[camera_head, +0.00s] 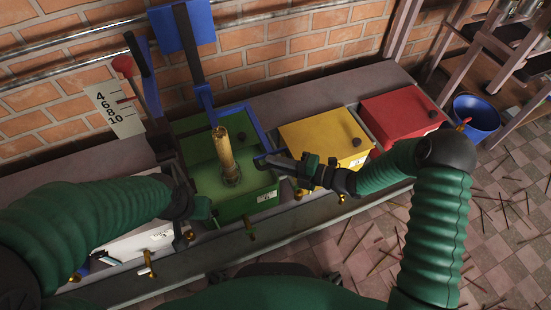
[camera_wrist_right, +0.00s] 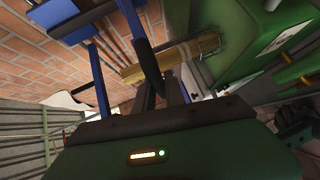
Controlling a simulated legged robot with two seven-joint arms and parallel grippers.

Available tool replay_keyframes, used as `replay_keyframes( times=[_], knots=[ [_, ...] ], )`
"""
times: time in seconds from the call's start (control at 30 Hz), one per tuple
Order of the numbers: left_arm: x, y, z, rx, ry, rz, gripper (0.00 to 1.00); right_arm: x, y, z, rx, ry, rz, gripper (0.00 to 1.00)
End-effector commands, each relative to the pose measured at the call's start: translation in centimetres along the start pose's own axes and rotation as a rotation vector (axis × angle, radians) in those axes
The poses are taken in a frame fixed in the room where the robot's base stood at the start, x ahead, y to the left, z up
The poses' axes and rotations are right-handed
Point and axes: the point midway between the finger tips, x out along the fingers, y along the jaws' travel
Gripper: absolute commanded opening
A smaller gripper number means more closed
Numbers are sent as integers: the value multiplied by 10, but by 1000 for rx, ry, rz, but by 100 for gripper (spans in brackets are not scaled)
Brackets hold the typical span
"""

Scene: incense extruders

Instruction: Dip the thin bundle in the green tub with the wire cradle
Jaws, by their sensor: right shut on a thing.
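The green tub (camera_head: 248,201) stands open in the row, with green liquid (camera_head: 205,177) inside. A tan bundle (camera_head: 223,150) stands nearly upright in it, its lower end in the liquid with a dark ring around it. The bundle also shows in the right wrist view (camera_wrist_right: 178,57). Blue cradle bars (camera_head: 204,97) rise behind the tub. My right gripper (camera_head: 270,161) is at the tub's right rim, shut on what looks like a blue bar; its fingers partly hide the grip. My left gripper (camera_head: 203,209) is by the tub's front left corner; its jaws are unclear.
A yellow box (camera_head: 318,136) and a red box (camera_head: 400,112) stand to the right, a white box (camera_head: 137,243) to the left. A number gauge (camera_head: 115,108) stands behind left. A blue bucket (camera_head: 476,118) is at far right. Sticks litter the tiled floor.

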Motion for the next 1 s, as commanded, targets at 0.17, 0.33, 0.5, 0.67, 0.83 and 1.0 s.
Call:
replay_keyframes(
  times=[0.17,0.33,0.5,0.67,0.83,1.0],
  knots=[
    [11,0,3,0,0,0,36,2,-21,2,3,2,-3,0],
    [14,0,3,0,0,0,36,3,-28,3,3,1,-4,0],
    [15,0,4,0,0,0,36,3,-32,3,5,1,-8,0],
    [15,0,4,0,0,0,36,3,-33,3,7,0,-11,0],
    [16,0,4,0,0,0,36,3,-34,3,8,0,-12,21],
    [15,0,4,0,0,0,36,3,-32,4,5,0,-8,36]
  ],
)
